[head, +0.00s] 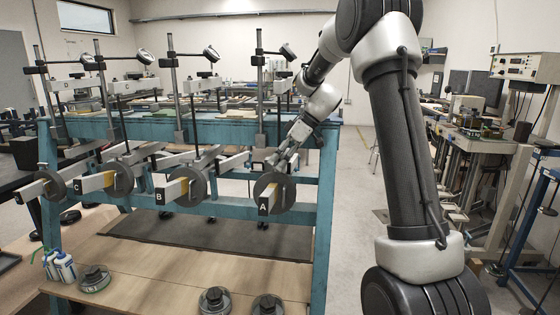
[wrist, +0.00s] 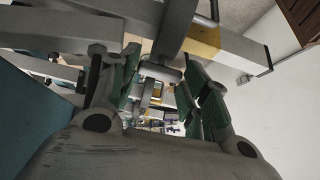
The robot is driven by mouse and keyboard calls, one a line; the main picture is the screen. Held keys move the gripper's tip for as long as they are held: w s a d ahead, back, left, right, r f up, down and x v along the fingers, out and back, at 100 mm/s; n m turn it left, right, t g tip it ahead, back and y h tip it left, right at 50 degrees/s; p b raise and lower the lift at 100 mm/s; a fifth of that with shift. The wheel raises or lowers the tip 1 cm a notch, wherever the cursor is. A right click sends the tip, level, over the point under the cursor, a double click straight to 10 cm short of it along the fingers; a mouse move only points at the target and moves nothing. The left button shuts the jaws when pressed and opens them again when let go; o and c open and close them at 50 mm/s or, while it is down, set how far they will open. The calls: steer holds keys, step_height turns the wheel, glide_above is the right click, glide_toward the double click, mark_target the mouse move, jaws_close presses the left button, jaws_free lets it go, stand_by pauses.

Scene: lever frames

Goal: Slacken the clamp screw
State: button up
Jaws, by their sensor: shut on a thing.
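The lever frame (head: 330,180) is a blue-green steel stand carrying several pale lever arms. Lever A (head: 268,190) is the rightmost one, with a yellow band, a black end and a round grey weight (head: 288,193) around it. My gripper (head: 281,160) is at lever A, just above and behind the weight. In the wrist view, my gripper's green-padded fingers (wrist: 163,85) are closed around a small grey metal piece, seemingly the clamp screw (wrist: 160,72), beside the weight (wrist: 175,28). The fingers hide part of it. In the head view the screw is hidden by my gripper.
Levers B (head: 172,190) and C (head: 92,183) with their own weights stand to the left. Upright posts rise behind the levers. A cluttered bench (head: 485,140) is at right.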

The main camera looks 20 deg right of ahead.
steer(key=shift+f, duration=0.1)
steer(key=o, duration=1)
steer(key=v, duration=1.2)
steer(key=s+a+r+m+h, duration=0.2)
steer(key=s+r+m, duration=0.1)
steer(key=s, duration=0.6)
steer(key=s+f+m+t+h, duration=0.1)
steer(key=s+f+m, duration=0.1)
steer(key=s, duration=0.6)
steer(key=s+f+m+t+h, duration=0.1)
steer(key=s+f+m+h, duration=0.1)
steer(key=s, duration=0.6)
steer(key=s+d+f+m+h, duration=0.1)
steer(key=s+f+m+h, duration=0.1)
steer(key=s, duration=0.7)
steer(key=shift+f+m+t, duration=0.4)
steer(key=shift+f+m, duration=0.1)
steer(key=shift+m, duration=0.7)
